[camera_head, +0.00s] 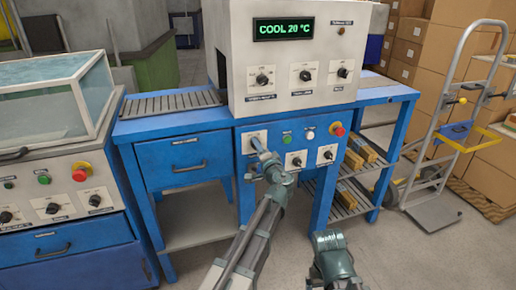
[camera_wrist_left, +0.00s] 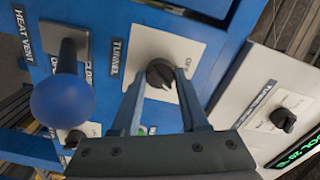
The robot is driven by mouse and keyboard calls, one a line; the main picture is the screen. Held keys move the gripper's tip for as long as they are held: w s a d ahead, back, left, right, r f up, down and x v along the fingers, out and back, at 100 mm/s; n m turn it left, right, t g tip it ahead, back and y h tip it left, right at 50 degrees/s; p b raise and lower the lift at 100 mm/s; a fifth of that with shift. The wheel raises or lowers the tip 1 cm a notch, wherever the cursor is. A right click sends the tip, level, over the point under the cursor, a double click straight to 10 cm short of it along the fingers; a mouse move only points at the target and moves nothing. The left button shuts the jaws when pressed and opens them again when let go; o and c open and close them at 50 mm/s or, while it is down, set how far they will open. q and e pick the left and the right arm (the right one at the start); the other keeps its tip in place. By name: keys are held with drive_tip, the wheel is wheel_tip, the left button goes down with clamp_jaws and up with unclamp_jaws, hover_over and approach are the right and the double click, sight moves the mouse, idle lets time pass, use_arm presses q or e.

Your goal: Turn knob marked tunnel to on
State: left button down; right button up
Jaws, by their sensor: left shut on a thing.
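The knob marked tunnel (camera_wrist_left: 160,73) is black and round, on a white plate (camera_wrist_left: 172,45) beside a dark TUNNEL label (camera_wrist_left: 118,57) in the left wrist view. My left gripper (camera_wrist_left: 157,88) has its two fingers on either side of the knob and is shut on it. A pale pointer line shows on the knob; lettering on the plate is partly hidden, so I cannot read its setting surely. In the head view my left gripper (camera_head: 257,145) reaches the plate (camera_head: 249,140) on the blue front panel and hides the knob. My right gripper's fingers are out of view.
A blue ball-ended lever (camera_wrist_left: 62,100) stands out close beside the left gripper, by the HEAT VENT label. A red emergency button (camera_head: 338,131) and other knobs (camera_head: 296,161) share the panel. The display (camera_head: 284,29) reads COOL 20 °C. A hand truck (camera_head: 440,150) stands right.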

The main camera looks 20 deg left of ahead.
use_arm(q)
drive_tip(key=shift+c, duration=2.1)
unclamp_jaws()
drive_tip(key=v, duration=1.4)
drive_tip(key=shift+w, duration=0.1)
